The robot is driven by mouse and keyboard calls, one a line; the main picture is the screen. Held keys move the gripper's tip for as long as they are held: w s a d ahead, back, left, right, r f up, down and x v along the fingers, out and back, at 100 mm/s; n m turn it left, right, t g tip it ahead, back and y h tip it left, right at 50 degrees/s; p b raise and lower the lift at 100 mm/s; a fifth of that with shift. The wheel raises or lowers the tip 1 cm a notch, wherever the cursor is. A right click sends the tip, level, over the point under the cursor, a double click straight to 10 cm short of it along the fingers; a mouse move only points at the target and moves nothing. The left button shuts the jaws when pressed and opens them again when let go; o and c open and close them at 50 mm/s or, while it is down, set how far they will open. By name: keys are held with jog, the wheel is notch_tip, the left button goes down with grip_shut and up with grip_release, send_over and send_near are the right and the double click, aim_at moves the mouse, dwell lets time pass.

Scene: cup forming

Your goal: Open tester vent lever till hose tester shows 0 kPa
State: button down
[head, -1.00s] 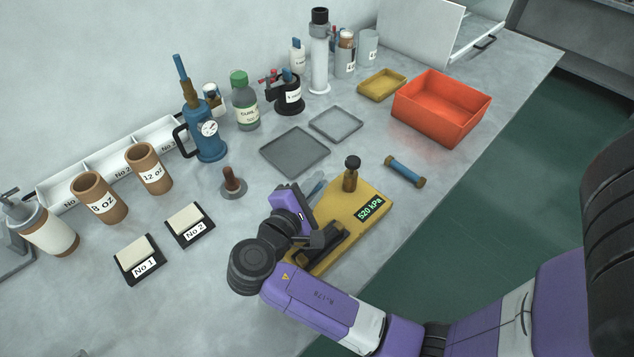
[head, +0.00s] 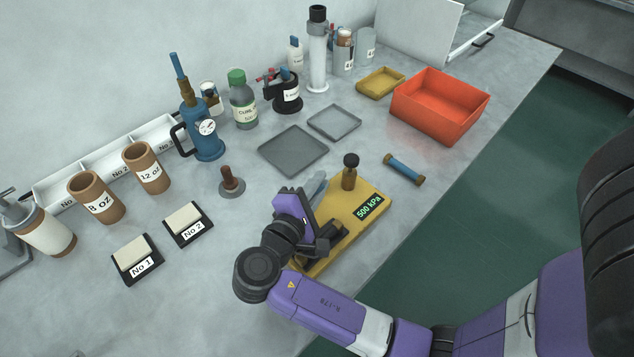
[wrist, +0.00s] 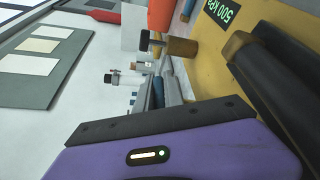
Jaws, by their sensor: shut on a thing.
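The hose tester is a yellow plate (head: 345,225) with a green readout (head: 369,206) of 500 kPa. A brown post with a black knob (head: 350,170) stands upright at its far end. The tester also shows in the wrist view (wrist: 280,20). Black parts (wrist: 265,75) lie close at the right of the wrist view.
A blue hose piece with brown ends (head: 404,169) lies right of the tester. Grey trays (head: 293,151), an orange bin (head: 440,106) and a yellow tray (head: 381,83) lie beyond. A small plunger (head: 231,183) stands to the left. The bench's right edge is close.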

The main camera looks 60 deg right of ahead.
jog(key=c, duration=1.5)
grip_release()
jog(key=shift+o, duration=0.2)
jog(key=shift+s+a+r+b, duration=0.1)
jog(key=shift+a+r+b, duration=0.1)
jog(key=shift+a, duration=1.1)
jog(key=shift+s+a+r+b, duration=0.15)
jog(key=shift+a+r, duration=0.1)
jog(key=shift+a, duration=1.05)
jog(key=shift+a+r+b, duration=0.15)
jog(key=shift+a+r, duration=0.05)
jog(key=shift+a, duration=1.1)
